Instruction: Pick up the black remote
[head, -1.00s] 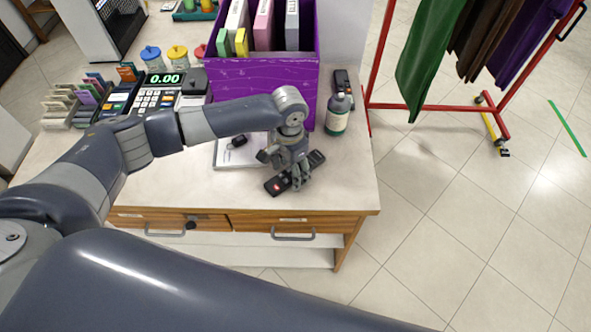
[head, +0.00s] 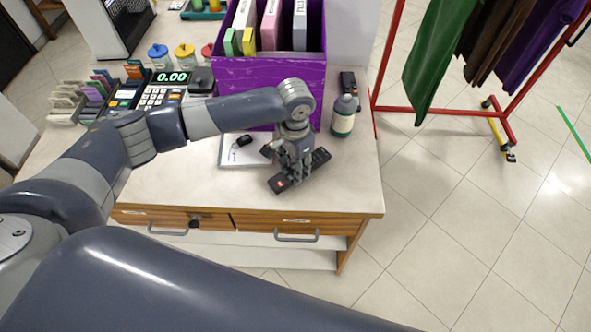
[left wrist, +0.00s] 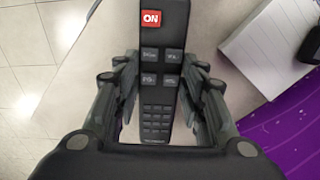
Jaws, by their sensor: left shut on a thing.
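The black remote (head: 278,184) has a red ON button and rows of dark keys. It lies on the counter near its front edge, slanting up to the right. It also shows between my fingers in the left wrist view (left wrist: 162,60), with its ON end toward the top. My left gripper (head: 293,174) reaches down over the remote's middle and is shut on it, with fingers along both long sides (left wrist: 160,95). The gripper hides the remote's middle in the head view. I cannot tell whether the remote is clear of the counter. My right gripper is not in view.
A purple box (head: 240,92) of binders stands behind. A bottle (head: 343,116) and a dark handset (head: 348,82) are to the right. A white pad (head: 232,155) with a small black item (head: 243,141) lies left of the gripper. Counter (head: 170,186) is bare at front left.

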